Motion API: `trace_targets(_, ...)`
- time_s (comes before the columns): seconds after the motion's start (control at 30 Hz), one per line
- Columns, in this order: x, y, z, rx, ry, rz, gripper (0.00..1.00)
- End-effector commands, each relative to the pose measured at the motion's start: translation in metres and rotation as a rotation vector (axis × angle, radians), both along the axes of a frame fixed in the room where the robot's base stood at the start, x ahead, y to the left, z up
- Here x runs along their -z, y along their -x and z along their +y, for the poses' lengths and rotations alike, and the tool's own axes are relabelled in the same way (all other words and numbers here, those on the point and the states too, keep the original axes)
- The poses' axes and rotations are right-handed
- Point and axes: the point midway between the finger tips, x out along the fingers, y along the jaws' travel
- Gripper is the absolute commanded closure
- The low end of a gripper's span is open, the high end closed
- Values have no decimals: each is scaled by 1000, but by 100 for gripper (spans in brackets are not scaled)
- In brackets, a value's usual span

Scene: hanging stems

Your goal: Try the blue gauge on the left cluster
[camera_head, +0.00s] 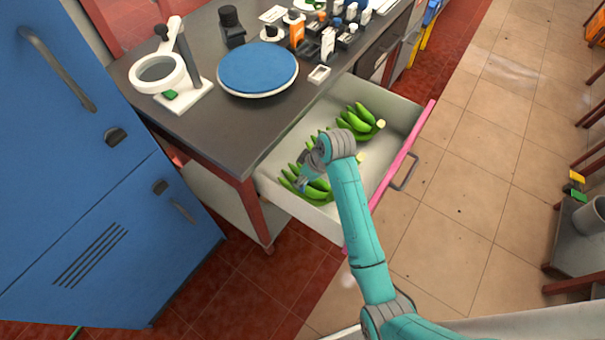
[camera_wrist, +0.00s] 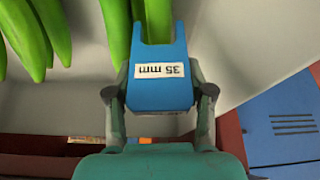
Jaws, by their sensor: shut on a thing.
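My gripper (camera_wrist: 157,95) is shut on the blue gauge (camera_wrist: 160,95), a forked plate labelled "35 mm". In the wrist view its two prongs point up the picture. A green banana (camera_wrist: 158,20) shows between the prongs; I cannot tell whether it sits in the notch or lies beyond it. Another banana (camera_wrist: 117,28) is just left of the gauge. In the head view my gripper (camera_head: 304,180) is low over the left cluster (camera_head: 317,191) of green bananas in the open drawer. My arm hides part of this cluster.
The drawer (camera_head: 405,122) has pale walls and a pink front. Another banana cluster (camera_head: 360,122) lies farther back in it. The counter above carries a blue round plate (camera_head: 258,68), a white ring stand (camera_head: 160,72) and several small items. A blue cabinet (camera_head: 90,180) stands at left.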

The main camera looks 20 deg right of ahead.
Motion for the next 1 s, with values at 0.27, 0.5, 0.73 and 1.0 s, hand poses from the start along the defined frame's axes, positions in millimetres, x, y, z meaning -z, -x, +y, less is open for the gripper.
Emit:
trace_targets(0.27, 3, 0, 0, 0, 0, 0, 78)
trace_targets(0.5, 6, 0, 0, 0, 0, 0, 78)
trace_targets(0.73, 9, 0, 0, 0, 0, 0, 78)
trace_targets(1.0, 12, 0, 0, 0, 0, 0, 78)
